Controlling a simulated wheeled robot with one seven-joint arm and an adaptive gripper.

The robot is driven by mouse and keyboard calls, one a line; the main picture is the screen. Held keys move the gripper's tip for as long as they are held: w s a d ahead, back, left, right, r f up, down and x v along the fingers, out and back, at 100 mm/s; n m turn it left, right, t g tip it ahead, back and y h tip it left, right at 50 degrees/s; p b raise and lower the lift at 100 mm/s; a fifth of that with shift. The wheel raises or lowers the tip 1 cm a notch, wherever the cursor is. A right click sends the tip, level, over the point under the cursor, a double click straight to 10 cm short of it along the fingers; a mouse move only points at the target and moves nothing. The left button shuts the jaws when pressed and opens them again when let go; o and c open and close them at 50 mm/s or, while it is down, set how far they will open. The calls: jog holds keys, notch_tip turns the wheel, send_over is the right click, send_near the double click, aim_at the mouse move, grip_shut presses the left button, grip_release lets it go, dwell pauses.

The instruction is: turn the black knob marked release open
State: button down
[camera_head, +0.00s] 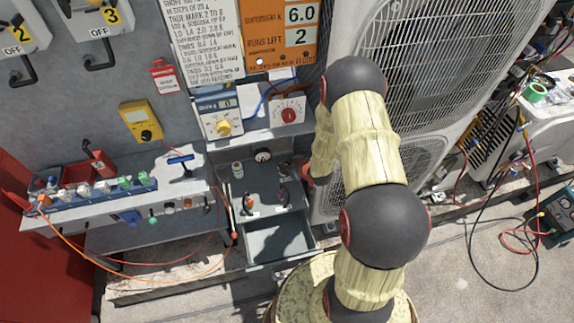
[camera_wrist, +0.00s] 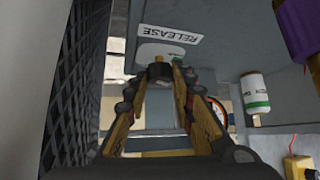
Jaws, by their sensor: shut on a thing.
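The black knob (camera_wrist: 160,70) shows in the wrist view, on a grey panel just below the white label (camera_wrist: 169,37) that reads RELEASE upside down. My gripper (camera_wrist: 160,80) has its two yellow and dark fingers on either side of the knob, with their tips closed on it. The fingers cover part of the knob, so I cannot tell its turn angle. In the head view my arm reaches down beside the grey bench, and the knob and the fingertips are hidden there.
A condenser grille (camera_head: 440,50) stands close on the arm's right. A white and green bottle (camera_wrist: 256,92) stands near the gripper.

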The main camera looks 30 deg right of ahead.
jog(key=shift+w, duration=0.1)
dwell(0.3)
jog(key=c, duration=1.5)
grip_release()
jog(key=v, duration=1.2)
